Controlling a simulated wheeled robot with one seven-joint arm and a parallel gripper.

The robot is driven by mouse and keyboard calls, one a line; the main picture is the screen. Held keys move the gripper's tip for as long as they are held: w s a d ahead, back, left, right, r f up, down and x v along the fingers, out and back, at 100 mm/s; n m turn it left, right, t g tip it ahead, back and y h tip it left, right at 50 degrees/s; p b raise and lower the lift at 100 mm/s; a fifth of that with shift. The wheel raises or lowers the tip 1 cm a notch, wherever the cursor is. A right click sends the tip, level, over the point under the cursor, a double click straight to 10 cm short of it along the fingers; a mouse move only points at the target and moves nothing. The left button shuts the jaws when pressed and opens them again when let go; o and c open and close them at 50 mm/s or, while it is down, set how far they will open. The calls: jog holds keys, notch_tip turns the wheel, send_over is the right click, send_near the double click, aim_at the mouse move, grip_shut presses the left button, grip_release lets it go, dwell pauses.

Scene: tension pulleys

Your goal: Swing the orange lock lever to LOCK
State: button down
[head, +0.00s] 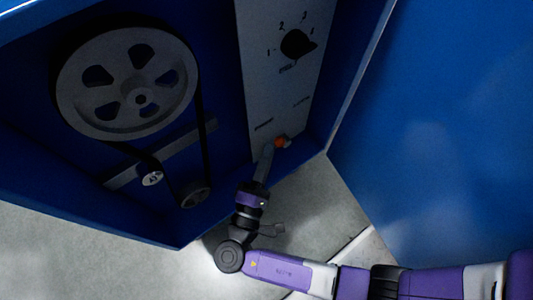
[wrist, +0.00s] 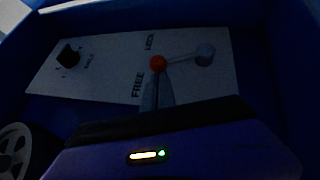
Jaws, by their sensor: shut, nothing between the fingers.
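The lock lever's orange knob (head: 281,142) is low on the grey panel in the head view. In the wrist view the orange knob (wrist: 158,63) is at the left end of a short arm that runs to a grey round hub (wrist: 205,53). The knob lies between the printed words FREE (wrist: 137,85) and LOCK (wrist: 150,41). My gripper (head: 268,150) is shut and empty, with its tip right beside the knob. In the wrist view the fingers (wrist: 157,82) reach up to the knob from the FREE side; whether they touch it, I cannot tell.
The grey panel (wrist: 100,65) also carries a black selector dial (head: 297,43). A large spoked pulley (head: 125,85) with a belt and smaller pulleys is at the left. Blue cabinet walls surround the panel, and a blue door (head: 440,120) stands at the right.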

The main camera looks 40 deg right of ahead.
jog(key=d+r+m+g+y+p, duration=0.4)
jog(key=d+y+p, duration=0.3)
jog(key=p, duration=1.1)
jog(key=shift+d+r+m+y, duration=0.25)
jog(key=shift+d+m, duration=0.45)
jog(key=shift+d, duration=0.75)
jog(key=shift+d+f, duration=0.1)
jog(key=shift+d, duration=0.05)
jog(key=v, duration=0.8)
jog(key=shift+p, duration=0.4)
